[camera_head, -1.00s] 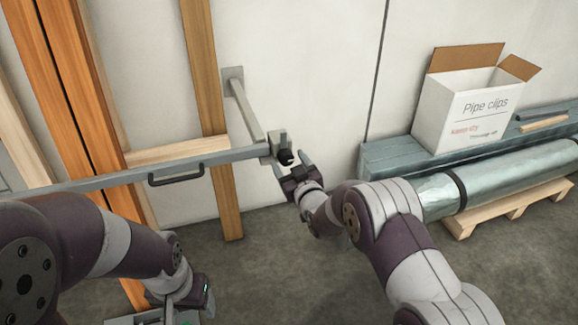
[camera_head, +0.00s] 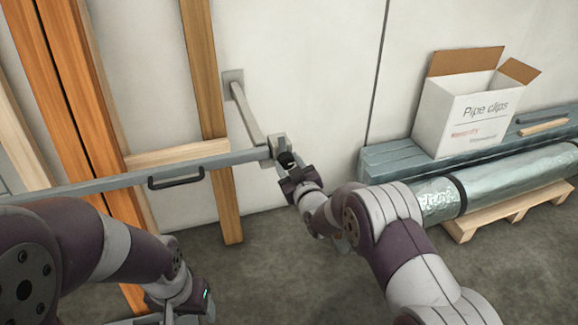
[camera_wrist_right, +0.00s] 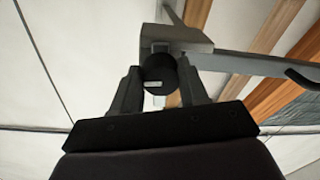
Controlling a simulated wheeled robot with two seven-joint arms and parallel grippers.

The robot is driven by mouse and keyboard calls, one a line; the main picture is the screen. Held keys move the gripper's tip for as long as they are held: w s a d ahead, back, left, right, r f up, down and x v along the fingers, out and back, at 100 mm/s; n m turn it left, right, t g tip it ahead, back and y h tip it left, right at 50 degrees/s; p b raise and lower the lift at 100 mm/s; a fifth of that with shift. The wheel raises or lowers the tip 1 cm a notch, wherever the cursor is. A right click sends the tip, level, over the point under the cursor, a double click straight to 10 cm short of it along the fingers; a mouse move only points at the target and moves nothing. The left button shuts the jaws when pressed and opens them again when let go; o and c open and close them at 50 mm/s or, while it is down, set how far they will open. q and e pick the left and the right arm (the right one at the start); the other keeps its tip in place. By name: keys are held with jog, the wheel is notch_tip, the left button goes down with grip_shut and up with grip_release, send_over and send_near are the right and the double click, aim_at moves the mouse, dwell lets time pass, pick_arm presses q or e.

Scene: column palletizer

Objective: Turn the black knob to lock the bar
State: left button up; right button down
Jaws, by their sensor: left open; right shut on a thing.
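The black knob (camera_head: 286,160) sits at the right end of the grey bar (camera_head: 110,183), by a square latch block (camera_head: 277,143). In the right wrist view the round knob (camera_wrist_right: 160,73) with a pale mark lies between the two fingers. My right gripper (camera_head: 288,170) is shut on the knob. It also shows in the right wrist view (camera_wrist_right: 160,92). The bar runs across to the left and carries a black handle (camera_head: 176,178). My left gripper (camera_head: 188,305) is low at the bottom left, apart from the bar. Its fingertips are hardly visible.
A bracket arm (camera_head: 245,113) joins the latch block to the wall. Orange and wooden posts (camera_head: 212,120) stand behind the bar. On the right, a white box of pipe clips (camera_head: 470,115) rests on grey stock, near a wrapped pipe (camera_head: 520,175) on a pallet (camera_head: 510,208).

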jog(key=n, duration=0.4)
jog(key=shift+b, duration=0.4)
jog(key=n+b, duration=0.1)
jog(key=n, duration=0.3)
jog(key=shift+n, duration=0.3)
jog(key=n, duration=0.4)
jog(key=shift+h+b, duration=0.4)
jog(key=shift+n, duration=1.7)
jog(key=c, duration=0.6)
grip_release()
jog(key=shift+r, duration=0.15)
